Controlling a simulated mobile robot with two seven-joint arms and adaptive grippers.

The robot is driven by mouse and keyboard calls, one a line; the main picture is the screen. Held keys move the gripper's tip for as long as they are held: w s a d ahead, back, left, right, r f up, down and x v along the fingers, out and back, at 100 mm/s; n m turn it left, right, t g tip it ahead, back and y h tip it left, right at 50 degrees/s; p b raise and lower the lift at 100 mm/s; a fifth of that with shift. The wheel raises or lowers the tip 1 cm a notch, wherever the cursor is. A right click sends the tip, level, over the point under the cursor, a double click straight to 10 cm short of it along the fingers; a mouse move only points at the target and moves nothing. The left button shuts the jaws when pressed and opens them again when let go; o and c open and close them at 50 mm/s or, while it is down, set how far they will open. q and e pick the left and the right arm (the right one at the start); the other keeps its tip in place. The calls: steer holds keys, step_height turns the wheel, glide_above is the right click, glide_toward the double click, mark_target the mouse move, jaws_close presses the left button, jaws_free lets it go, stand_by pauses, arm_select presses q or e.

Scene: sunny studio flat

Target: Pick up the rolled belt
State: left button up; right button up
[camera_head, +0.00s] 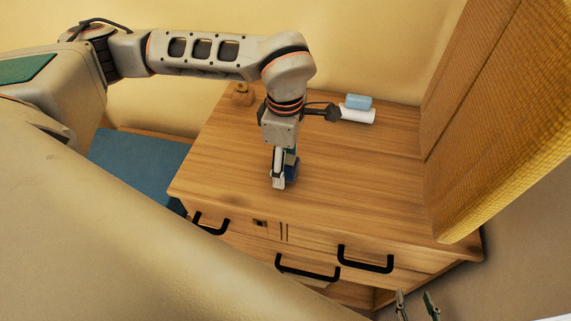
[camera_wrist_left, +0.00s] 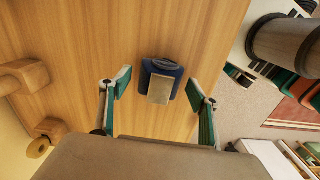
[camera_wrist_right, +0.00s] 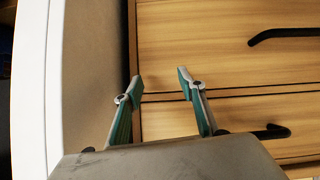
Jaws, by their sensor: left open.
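The rolled belt (camera_wrist_left: 163,68) is a dark blue coil with a flat tan-grey piece, perhaps its buckle, on the near side. It lies on the wooden dresser top and shows partly behind my gripper in the head view (camera_head: 293,170). My left gripper (camera_wrist_left: 157,86) is open, pointing down over the dresser. In the left wrist view the belt lies between its two spread fingers, with gaps on both sides; I cannot tell the height of the fingertips. My right gripper (camera_wrist_right: 160,77) is open and empty in front of the drawer fronts, at the lower right in the head view (camera_head: 416,301).
The dresser top (camera_head: 370,170) is mostly clear. A white roll (camera_head: 357,115) and a light blue block (camera_head: 358,101) lie at its back. A wooden object (camera_head: 242,95) stands back left. A yellow woven panel (camera_head: 510,130) rises at the right. Black drawer handles (camera_head: 307,268) stick out in front.

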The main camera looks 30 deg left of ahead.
arm_select(q)
steer(key=shift+f, duration=0.75)
steer(key=c, duration=1)
steer(key=shift+r, duration=0.1)
